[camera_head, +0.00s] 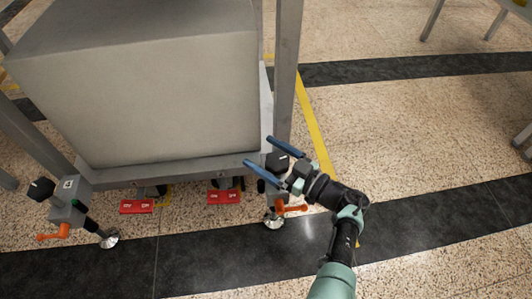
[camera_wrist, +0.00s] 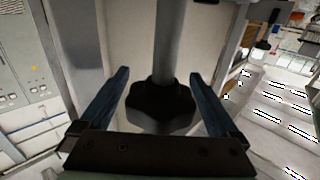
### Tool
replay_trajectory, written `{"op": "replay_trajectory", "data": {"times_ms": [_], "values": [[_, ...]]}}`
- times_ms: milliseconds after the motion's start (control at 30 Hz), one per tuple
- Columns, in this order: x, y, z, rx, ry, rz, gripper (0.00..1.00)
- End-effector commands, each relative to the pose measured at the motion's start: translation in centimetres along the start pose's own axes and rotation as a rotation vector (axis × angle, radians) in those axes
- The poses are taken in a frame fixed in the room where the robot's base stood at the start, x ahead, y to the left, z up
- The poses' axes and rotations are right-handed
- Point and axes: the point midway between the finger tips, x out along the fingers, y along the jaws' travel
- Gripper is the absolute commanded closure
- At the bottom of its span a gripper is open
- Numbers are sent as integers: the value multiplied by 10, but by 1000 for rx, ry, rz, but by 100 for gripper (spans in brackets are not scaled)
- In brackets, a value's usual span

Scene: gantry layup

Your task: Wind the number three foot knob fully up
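A black lobed knob (camera_head: 278,162) sits on the right-hand foot at the frame's near right corner; I cannot read that foot's number. My gripper (camera_head: 258,150) is open, with one blue finger on each side of this knob. In the wrist view the knob (camera_wrist: 160,108) lies between my fingers (camera_wrist: 158,88). A gap shows on the left; the right finger is very close, and I cannot tell if it touches. A second black knob (camera_head: 41,189) is on the left-hand foot's labelled bracket (camera_head: 69,190), its label too small to read.
Orange levers stick out from the left foot (camera_head: 54,232) and the right foot (camera_head: 293,209). Two red tabs (camera_head: 136,206) (camera_head: 224,197) sit low under the large grey block (camera_head: 160,90). An upright post (camera_head: 287,70) rises just behind the gripper. Floor to the right is clear.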

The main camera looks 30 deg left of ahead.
Motion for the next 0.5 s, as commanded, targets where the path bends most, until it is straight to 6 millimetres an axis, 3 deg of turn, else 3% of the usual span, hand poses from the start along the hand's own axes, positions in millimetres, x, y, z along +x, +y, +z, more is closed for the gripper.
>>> {"op": "replay_trajectory", "data": {"times_ms": [333, 500], "values": [[-5, 0, -1, 0, 0, 1, 3], [-32, 1, -3, 0, 0, 4, 3]]}}
